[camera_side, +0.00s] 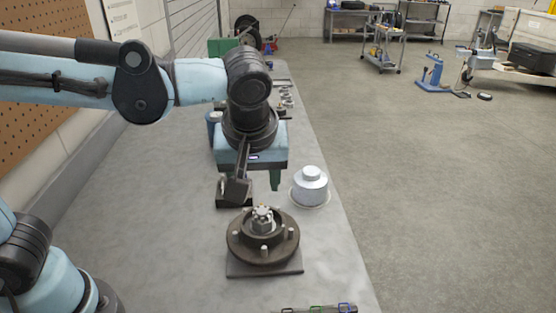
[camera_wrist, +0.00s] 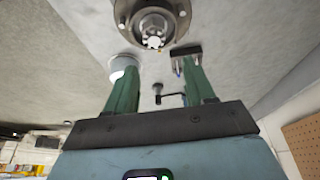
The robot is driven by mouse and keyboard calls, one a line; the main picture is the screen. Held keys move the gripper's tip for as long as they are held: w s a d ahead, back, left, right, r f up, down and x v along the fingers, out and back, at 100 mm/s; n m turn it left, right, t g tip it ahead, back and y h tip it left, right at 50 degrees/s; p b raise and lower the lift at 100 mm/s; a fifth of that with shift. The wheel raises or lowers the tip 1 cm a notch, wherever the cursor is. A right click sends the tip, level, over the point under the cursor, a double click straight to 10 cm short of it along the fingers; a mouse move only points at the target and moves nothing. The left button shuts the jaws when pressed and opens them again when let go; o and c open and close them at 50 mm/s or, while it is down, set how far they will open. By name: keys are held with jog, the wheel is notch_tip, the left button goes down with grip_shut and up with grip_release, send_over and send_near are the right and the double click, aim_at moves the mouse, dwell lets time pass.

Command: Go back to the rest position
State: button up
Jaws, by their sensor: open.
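My gripper (camera_side: 259,184) is above the workbench, behind the wheel hub in the side view. It also shows in the wrist view (camera_wrist: 160,72), where its two green fingers are spread apart with nothing held between them. The brown wheel hub (camera_side: 240,241) has a silver centre nut and upright studs, and sits on a dark plate on the bench. The hub (camera_wrist: 176,12) is at the top of the wrist view. The far finger is partly hidden in the side view.
A silver cap (camera_side: 311,190) stands right of my gripper on the grey bench (camera_side: 170,235). A black block (camera_side: 233,203) is left of it. Small parts (camera_side: 286,97) line the far bench. Coloured clips (camera_side: 318,309) lie at the front edge. Open floor is to the right.

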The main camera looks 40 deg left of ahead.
jog(key=s+a+f+m+t+h, duration=0.1)
jog(key=a+f+m+t, duration=0.1)
jog(key=a+m, duration=0.2)
jog(key=s+a+f+m+t+h, duration=0.1)
jog(key=a+f+m+t, duration=0.1)
jog(key=a+m, duration=0.3)
jog(key=a, duration=0.3)
jog(key=shift+s+a+h, duration=0.3)
jog(key=shift+h, duration=0.1)
